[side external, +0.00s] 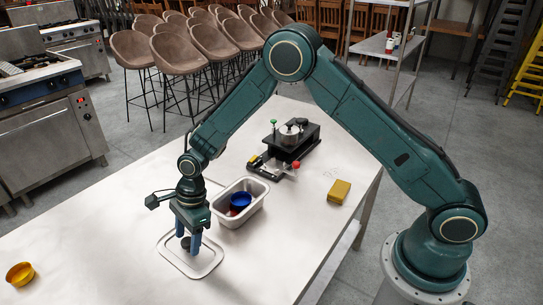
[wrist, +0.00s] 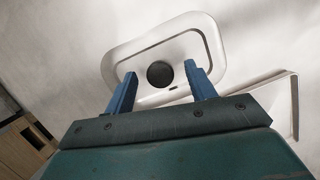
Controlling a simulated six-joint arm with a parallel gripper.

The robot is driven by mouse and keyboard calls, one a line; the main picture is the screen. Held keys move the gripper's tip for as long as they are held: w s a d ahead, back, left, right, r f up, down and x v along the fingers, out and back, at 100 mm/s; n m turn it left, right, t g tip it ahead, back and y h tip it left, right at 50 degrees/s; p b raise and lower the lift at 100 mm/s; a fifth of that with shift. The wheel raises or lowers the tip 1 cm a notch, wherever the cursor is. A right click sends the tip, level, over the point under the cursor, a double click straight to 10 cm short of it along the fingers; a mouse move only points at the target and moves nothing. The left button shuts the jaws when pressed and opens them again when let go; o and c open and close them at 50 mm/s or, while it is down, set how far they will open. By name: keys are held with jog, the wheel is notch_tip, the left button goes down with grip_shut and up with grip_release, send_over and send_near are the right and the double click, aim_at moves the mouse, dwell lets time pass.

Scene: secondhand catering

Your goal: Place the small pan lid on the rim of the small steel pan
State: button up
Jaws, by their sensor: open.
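The small pan lid (side external: 208,267) is a flat, rounded rectangular steel plate with a dark round knob (wrist: 160,75). It lies on the steel table. My gripper (side external: 190,245) points down over the lid, its blue fingers open around or just above the knob. In the wrist view the knob shows between the fingertips (wrist: 160,72), with a gap on each side. I cannot tell how far down the fingers reach. The small steel pan (side external: 237,221) is rectangular and stands open behind and right of the lid. A blue bowl (side external: 241,199) and something reddish sit in it.
A black device (side external: 303,142) with a steel pot-like part (side external: 290,134) and red and green knobs stands behind the pan. A yellow block (side external: 339,191) lies to the right. A yellow bowl (side external: 20,274) is at the far left.

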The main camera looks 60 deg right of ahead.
aim_at(189, 240)
dwell(0.4)
grip_shut()
jog(key=shift+r, duration=0.2)
notch_tip(189, 240, up, 20)
jog(key=shift+f, duration=0.15)
dwell(0.6)
jog(key=shift+f, duration=0.1)
dwell(0.5)
jog(key=s+d+f+n+g+h, duration=0.1)
jog(key=s+d+f+n+g, duration=0.1)
jog(key=d+f+n, duration=0.3)
jog(key=s+d+f+n+g+h, duration=0.1)
jog(key=d+f+n, duration=0.3)
jog(key=d+n, duration=1)
jog(key=shift+s+d+f+n+g+h, duration=0.25)
jog(key=shift+s+f+n+g+h, duration=0.15)
jog(key=shift+n+h, duration=0.15)
